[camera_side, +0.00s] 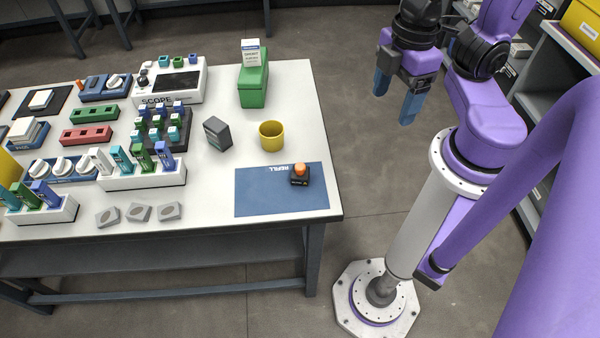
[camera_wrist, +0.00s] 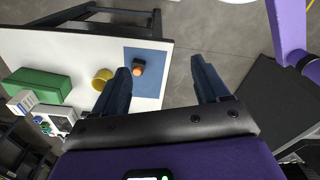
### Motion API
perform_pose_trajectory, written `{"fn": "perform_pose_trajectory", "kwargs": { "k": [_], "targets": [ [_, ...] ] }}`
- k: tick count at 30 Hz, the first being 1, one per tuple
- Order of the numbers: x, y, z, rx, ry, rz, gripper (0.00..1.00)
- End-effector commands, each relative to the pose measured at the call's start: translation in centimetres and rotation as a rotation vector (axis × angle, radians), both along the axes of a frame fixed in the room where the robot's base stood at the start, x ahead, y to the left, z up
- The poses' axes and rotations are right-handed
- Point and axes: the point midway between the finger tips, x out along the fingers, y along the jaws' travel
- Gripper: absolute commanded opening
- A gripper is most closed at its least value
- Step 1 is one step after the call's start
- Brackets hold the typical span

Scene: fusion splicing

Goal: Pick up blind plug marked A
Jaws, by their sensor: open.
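My gripper (camera_side: 396,95) is open and empty, raised off the right side of the table, over the floor. Its two blue fingers also show apart in the wrist view (camera_wrist: 161,65). No letter A is readable in either view, so I cannot tell which piece is the blind plug marked A. Three small grey pieces with darker oval tops, a left one (camera_side: 108,216), a middle one (camera_side: 139,212) and a right one (camera_side: 170,211), lie near the table's front edge. They are far from my gripper and not recognisable in the wrist view.
A blue mat (camera_side: 262,205) holds a black block with an orange top (camera_side: 300,175). A yellow cup (camera_side: 271,136), a dark box (camera_side: 217,134) and a green box (camera_side: 253,85) stand nearby. Racks of coloured pieces (camera_side: 145,177) crowd the left. Shelving is at right.

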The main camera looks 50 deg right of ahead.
Motion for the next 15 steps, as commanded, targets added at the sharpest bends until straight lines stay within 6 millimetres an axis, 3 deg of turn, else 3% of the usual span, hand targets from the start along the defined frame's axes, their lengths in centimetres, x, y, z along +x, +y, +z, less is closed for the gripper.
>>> {"fn": "perform_pose_trajectory", "kwargs": {
  "k": [5,15],
  "targets": [
    [1.0,0.5,-0.4,-0.003,0.004,-0.109,0.74],
    [6.9,3.3,-2.8,-0.006,0.020,-0.804,0.74]
  ]
}}
